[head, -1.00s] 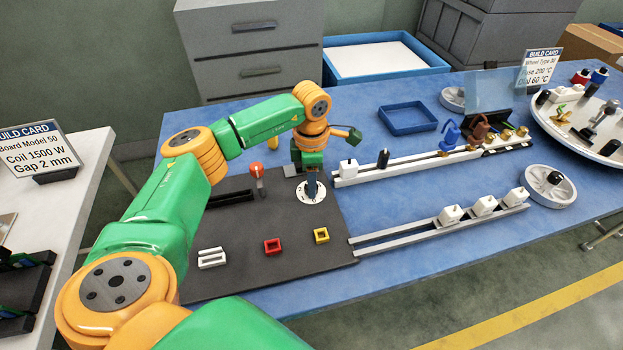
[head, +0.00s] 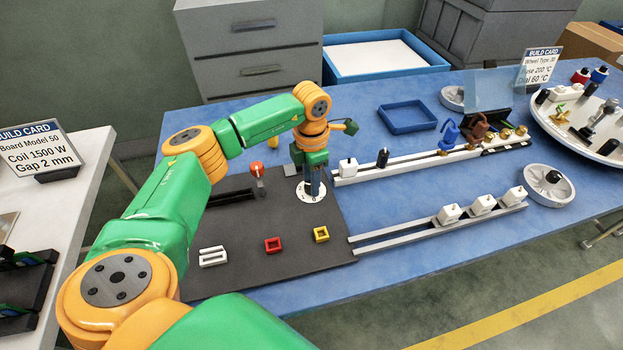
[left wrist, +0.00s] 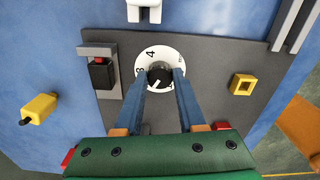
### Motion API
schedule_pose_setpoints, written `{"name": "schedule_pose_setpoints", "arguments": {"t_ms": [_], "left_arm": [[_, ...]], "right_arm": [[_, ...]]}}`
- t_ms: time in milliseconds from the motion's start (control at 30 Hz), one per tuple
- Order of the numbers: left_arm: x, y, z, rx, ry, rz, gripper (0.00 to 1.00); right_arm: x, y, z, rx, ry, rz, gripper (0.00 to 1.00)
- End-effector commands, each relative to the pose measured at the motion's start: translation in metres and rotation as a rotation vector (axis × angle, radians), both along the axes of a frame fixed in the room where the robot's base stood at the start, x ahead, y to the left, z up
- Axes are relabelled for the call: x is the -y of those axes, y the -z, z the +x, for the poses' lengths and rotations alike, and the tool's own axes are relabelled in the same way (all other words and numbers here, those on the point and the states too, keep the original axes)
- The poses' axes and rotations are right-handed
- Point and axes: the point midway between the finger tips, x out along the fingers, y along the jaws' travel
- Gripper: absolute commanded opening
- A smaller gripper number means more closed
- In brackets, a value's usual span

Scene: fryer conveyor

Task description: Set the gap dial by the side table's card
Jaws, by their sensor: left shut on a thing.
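The gap dial (head: 303,195) is a white disc with printed digits on the dark grey board. In the left wrist view the dial face (left wrist: 167,55) shows a 4 near its top, with other digits partly hidden. Its black knob (left wrist: 160,74) sits between the two blue fingers of my left gripper (left wrist: 160,78). In the head view my left gripper (head: 312,188) points down at the dial, shut on the knob. I cannot read the knob's setting surely. The side table's card (head: 38,150) reads Board Model 50, Coil 1500 W, Gap 2 mm. My right gripper is not in view.
The board (head: 240,275) also carries a red-knobbed slider (head: 257,170), a white frame (head: 212,256), a red frame (head: 273,245) and a yellow frame (head: 321,234). Two rails (head: 400,163) with white blocks extend right. A second card (head: 540,68) stands at the back right.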

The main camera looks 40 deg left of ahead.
Motion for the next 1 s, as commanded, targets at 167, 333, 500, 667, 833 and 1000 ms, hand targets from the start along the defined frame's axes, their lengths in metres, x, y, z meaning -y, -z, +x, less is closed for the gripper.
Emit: {"name": "schedule_pose_setpoints", "arguments": {"t_ms": [167, 333, 500, 667, 833, 1000], "left_arm": [[-0.001, -0.001, 0.001, 0.004, 0.0, 0.001, 0.0], [0.0, -0.001, 0.001, 0.003, 0.0, 0.001, 0.69], [0.0, 0.0, 0.0, 0.001, 0.001, 0.0, 0.69], [0.0, -0.014, 0.001, 0.005, 0.001, -0.001, 0.69], [0.0, -0.051, 0.001, 0.008, 0.001, -0.001, 0.69], [0.0, -0.07, 0.001, 0.003, 0.001, -0.001, 0.69]], "right_arm": [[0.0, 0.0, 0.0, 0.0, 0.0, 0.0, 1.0], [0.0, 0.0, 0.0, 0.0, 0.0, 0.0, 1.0], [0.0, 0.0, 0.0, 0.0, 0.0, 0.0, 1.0], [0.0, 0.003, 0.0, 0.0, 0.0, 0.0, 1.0], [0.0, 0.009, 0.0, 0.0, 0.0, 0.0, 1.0], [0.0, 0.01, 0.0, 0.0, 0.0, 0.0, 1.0]]}}
